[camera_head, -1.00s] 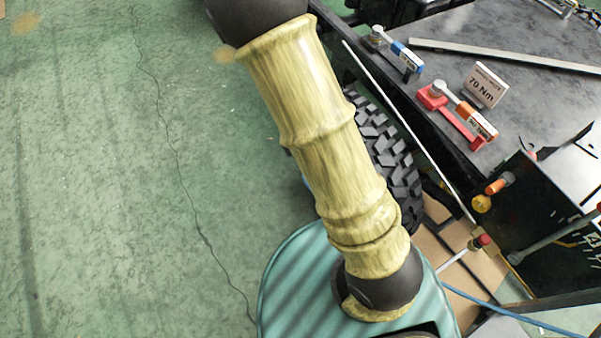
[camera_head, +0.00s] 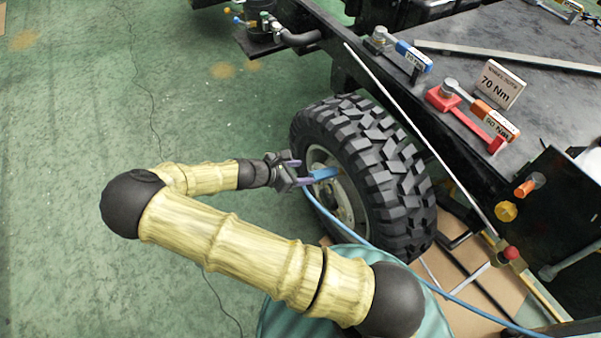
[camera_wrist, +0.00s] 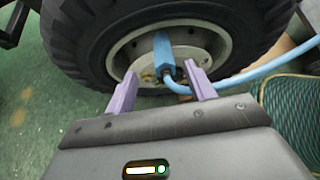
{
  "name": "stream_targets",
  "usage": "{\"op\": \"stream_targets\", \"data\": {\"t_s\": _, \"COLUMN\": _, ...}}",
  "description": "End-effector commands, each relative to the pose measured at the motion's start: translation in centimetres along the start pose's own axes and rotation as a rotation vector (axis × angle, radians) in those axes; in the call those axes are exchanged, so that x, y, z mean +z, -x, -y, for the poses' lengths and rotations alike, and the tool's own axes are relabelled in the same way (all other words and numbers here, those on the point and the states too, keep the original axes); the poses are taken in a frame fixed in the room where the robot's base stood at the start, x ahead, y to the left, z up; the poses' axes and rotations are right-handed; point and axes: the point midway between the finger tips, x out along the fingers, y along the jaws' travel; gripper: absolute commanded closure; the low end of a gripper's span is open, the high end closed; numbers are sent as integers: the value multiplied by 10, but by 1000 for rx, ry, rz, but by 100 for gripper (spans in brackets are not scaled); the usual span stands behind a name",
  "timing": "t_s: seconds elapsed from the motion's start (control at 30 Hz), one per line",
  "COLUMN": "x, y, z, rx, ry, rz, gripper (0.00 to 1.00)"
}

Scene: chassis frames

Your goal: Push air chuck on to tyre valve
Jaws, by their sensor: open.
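The tyre (camera_head: 375,165) stands upright on its wheel at the vehicle's side; the wheel rim (camera_head: 345,190) faces my arm. The blue air chuck (camera_head: 322,174) is at the rim face, with its blue hose (camera_head: 345,230) trailing down to the right. My gripper (camera_head: 297,173) is open, its two purple fingers pointing at the chuck. In the wrist view the chuck (camera_wrist: 164,55) lies beyond and between the fingertips (camera_wrist: 160,82), against the rim (camera_wrist: 205,45). Neither finger clearly touches the chuck. The tyre valve cannot be made out, so I cannot tell whether the chuck is on it.
The black bench-like vehicle deck (camera_head: 480,70) holds a red torque tool (camera_head: 465,115) and a "70 Nm" sign (camera_head: 497,83). Green floor to the left is clear.

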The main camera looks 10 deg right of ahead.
Motion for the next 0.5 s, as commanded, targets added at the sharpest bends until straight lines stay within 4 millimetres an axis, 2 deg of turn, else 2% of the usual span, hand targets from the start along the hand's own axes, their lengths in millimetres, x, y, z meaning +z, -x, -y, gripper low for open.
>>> {"op": "stream_targets", "data": {"t_s": 0.27, "x": -2, "y": -10, "z": 1, "rx": -3, "ry": -3, "rz": -1, "gripper": 45}}
{"op": "stream_targets", "data": {"t_s": 0.5, "x": -4, "y": -33, "z": 1, "rx": -3, "ry": -5, "rz": -2, "gripper": 45}}
